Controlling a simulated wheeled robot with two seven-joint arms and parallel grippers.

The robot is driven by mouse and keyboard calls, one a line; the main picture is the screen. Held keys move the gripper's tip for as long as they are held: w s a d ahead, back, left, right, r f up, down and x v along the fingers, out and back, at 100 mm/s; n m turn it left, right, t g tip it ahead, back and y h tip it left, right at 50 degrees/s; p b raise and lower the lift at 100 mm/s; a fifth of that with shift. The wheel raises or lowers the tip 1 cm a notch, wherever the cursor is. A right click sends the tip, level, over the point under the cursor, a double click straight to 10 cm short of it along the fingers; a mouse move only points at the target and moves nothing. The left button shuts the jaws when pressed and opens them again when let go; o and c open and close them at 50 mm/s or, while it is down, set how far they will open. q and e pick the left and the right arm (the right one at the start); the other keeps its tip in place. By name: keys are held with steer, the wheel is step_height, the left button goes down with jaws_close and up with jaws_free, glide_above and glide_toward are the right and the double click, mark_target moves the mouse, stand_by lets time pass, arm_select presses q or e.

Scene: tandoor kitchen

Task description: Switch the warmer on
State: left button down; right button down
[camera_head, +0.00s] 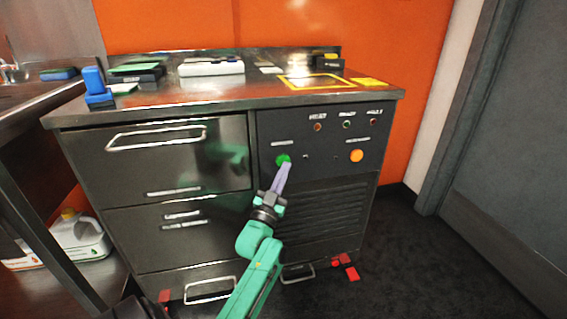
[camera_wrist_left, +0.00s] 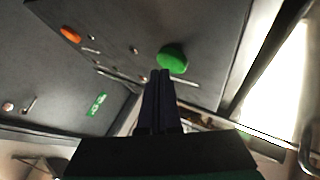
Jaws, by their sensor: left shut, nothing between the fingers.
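The warmer is a dark metal cabinet (camera_head: 270,130) with a control panel at its upper right. A green round button (camera_head: 284,160) sits on the panel's left, and an orange round button (camera_head: 357,156) on its right. My left gripper (camera_head: 286,166) is shut and empty, its fingertips at the lower edge of the green button in the head view. In the left wrist view the green button (camera_wrist_left: 172,58) is just beyond and right of the shut fingertips (camera_wrist_left: 160,72); contact cannot be told. The orange button (camera_wrist_left: 70,34) is at upper left there. My right gripper is not in view.
Small indicator lamps (camera_head: 346,125) line the panel's top right. The worktop (camera_head: 225,98) holds a blue stamp-like object (camera_head: 96,85), a white box (camera_head: 211,67) and a yellow-framed area (camera_head: 320,82). Drawer handles (camera_head: 157,137) stick out at left. Red blocks (camera_head: 352,273) lie by the base.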

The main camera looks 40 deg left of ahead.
arm_select(q)
steer(key=shift+a, duration=0.1)
stand_by(0.4)
steer(key=shift+w+a, duration=0.25)
steer(key=shift+a, duration=0.05)
steer(key=shift+d, duration=0.1)
steer(key=shift+s+d+r+p, duration=0.1)
steer(key=shift+s+d+p, duration=0.05)
steer(key=shift+p, duration=0.15)
steer(key=shift+s+d, duration=0.1)
steer(key=shift+d, duration=0.05)
